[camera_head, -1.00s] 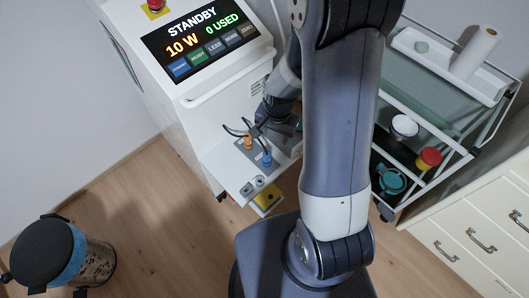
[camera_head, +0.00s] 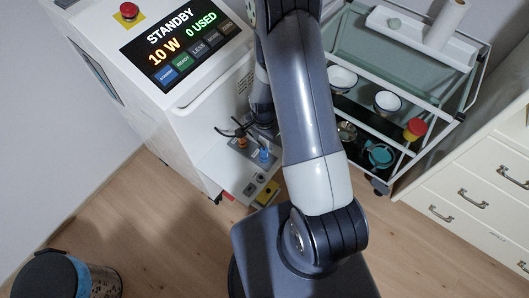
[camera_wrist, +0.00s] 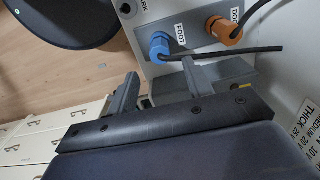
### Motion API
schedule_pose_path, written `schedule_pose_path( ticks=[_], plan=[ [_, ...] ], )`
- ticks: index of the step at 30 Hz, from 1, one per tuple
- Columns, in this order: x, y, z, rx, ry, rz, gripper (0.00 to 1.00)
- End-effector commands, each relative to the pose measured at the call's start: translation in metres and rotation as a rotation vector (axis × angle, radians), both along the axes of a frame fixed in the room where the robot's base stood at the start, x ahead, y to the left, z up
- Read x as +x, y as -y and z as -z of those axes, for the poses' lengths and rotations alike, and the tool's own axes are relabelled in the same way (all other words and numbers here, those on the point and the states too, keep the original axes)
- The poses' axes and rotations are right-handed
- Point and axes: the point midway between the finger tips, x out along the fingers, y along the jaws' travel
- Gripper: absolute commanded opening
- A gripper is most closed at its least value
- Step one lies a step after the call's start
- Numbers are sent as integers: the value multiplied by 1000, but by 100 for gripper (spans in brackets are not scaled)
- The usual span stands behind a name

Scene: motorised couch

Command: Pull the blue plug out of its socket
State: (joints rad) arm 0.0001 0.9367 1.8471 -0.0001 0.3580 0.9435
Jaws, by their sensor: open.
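The blue plug (camera_head: 264,157) sits in the grey socket panel on the white machine's low front ledge. In the wrist view the blue plug (camera_wrist: 160,46) is upright in its socket beside the "FOOT" label, with a black cable leading right. My gripper (camera_wrist: 159,71) is open and empty; its two fingers point toward the blue plug, one to each side in the picture, and the plug appears beyond the tips. No contact shows. In the head view my gripper is mostly hidden behind my arm, just above the plugs.
An orange plug (camera_wrist: 222,30) with a black cable sits close beside the blue one. The white machine (camera_head: 175,120) shows STANDBY. A trolley (camera_head: 455,118) stands right, a bin (camera_head: 45,278) lower left.

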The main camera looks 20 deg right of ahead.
Motion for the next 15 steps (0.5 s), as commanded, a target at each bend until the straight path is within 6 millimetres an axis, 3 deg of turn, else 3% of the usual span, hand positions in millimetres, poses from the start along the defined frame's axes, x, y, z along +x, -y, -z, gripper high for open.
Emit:
schedule_pose_path(
  ticks=[8, 15],
  plan=[
    [0, 0, 14, -1, -1, -1, 49],
    [-1, 0, 45, 0, -1, -1, 49]
  ],
)
